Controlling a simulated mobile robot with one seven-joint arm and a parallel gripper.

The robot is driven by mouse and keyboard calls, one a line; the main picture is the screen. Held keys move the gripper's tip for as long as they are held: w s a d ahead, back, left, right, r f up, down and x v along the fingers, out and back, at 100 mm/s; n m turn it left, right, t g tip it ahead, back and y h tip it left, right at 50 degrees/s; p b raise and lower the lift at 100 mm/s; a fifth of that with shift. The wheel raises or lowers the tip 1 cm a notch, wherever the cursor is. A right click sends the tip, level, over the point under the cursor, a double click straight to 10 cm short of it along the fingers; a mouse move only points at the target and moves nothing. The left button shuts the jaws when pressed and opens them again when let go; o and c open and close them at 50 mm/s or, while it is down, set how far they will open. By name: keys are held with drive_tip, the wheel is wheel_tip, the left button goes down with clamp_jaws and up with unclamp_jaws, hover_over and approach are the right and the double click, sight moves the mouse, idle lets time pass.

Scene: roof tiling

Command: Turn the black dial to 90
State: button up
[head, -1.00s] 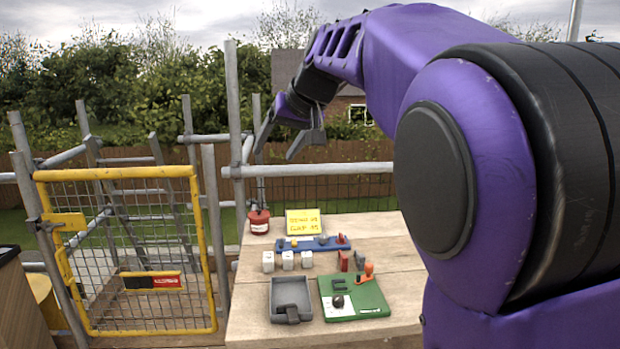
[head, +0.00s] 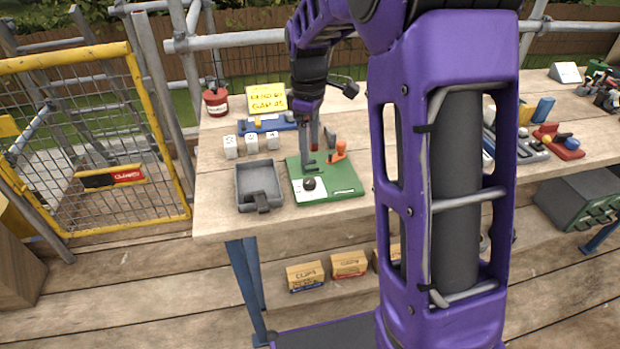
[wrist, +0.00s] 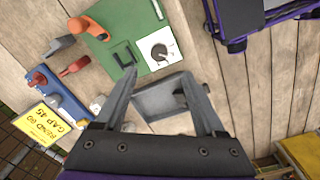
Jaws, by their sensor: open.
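The black dial (head: 310,184) sits on a white plate at the front left of a green board (head: 345,187) on the bench. In the wrist view the dial (wrist: 160,52) is round and dark with a light pointer mark; the scale around it is too small to read. My gripper (head: 308,160) points down above the green board, behind the dial in the head view. In the wrist view my gripper (wrist: 158,74) is open and empty, its two fingers apart, with the dial just beyond the fingertips. It appears apart from the dial.
A grey tray (head: 260,183) stands left of the board. A black bracket (wrist: 125,54) and an orange lever (wrist: 90,27) rise from the board near the dial. A yellow note (wrist: 40,124) reads "BEND 90 GAP 45". White blocks (head: 251,143) stand behind the tray.

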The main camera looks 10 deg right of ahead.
sight(310, 181)
drive_tip(key=f, duration=0.3)
drive_tip(key=f+b, duration=0.1)
drive_tip(key=f, duration=0.7)
drive_tip(key=shift+w+d, duration=0.1)
drive_tip(key=shift+w, duration=0.15)
clamp_jaws()
